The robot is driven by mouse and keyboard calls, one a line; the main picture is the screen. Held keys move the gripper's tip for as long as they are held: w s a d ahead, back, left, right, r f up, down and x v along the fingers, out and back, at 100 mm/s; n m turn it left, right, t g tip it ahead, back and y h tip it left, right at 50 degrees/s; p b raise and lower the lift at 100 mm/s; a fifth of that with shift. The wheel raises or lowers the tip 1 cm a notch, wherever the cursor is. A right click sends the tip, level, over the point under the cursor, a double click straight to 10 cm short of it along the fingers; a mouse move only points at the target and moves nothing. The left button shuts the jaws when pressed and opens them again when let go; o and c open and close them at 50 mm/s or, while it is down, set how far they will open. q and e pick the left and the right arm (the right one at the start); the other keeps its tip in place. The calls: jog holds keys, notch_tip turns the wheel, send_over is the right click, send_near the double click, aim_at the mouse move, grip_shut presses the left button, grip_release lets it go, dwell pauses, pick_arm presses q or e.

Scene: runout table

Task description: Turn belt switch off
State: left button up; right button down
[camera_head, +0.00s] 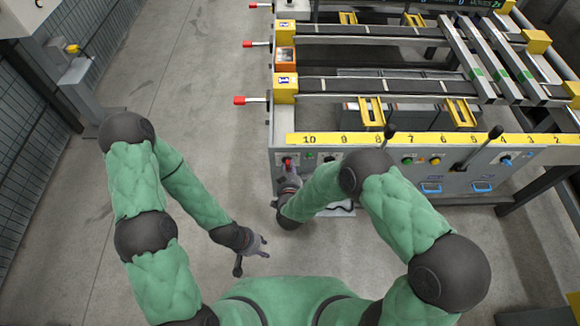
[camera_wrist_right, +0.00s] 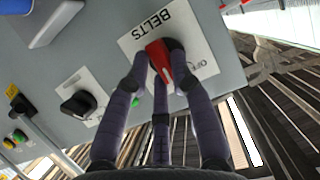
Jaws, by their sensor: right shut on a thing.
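The belt switch is a red rotary knob (camera_wrist_right: 159,60) on a white plate marked BELTS (camera_wrist_right: 150,28) and, partly covered, OF. In the right wrist view, my right gripper (camera_wrist_right: 162,82) has its dark fingers closed around the knob. In the head view the red knob (camera_head: 287,161) shows at the left end of the machine's front panel, with my right gripper (camera_head: 289,177) against it. My left gripper (camera_head: 251,254) is open and empty, low over the floor in front of me, apart from the machine.
The front panel carries a yellow numbered strip (camera_head: 400,139), other knobs and buttons, and a black lever (camera_head: 482,148). A black rotary knob (camera_wrist_right: 78,103) sits beside the belt switch. Red-tipped handles (camera_head: 240,100) stick out from the machine's left side. The floor at left is clear.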

jog(key=n+h, duration=0.1)
jog(key=n+h+p, duration=0.1)
jog(key=n, duration=0.1)
jog(key=shift+a, duration=0.3)
jog(key=shift+a+n+t+h, duration=0.2)
jog(key=shift+n+t+h, duration=0.2)
jog(key=shift+n+h, duration=0.95)
jog(key=shift+n, duration=0.45)
jog(key=c, duration=1.1)
grip_release()
jog(key=shift+y, duration=0.35)
jog(key=shift+o, duration=0.2)
notch_tip(320, 180, up, 10)
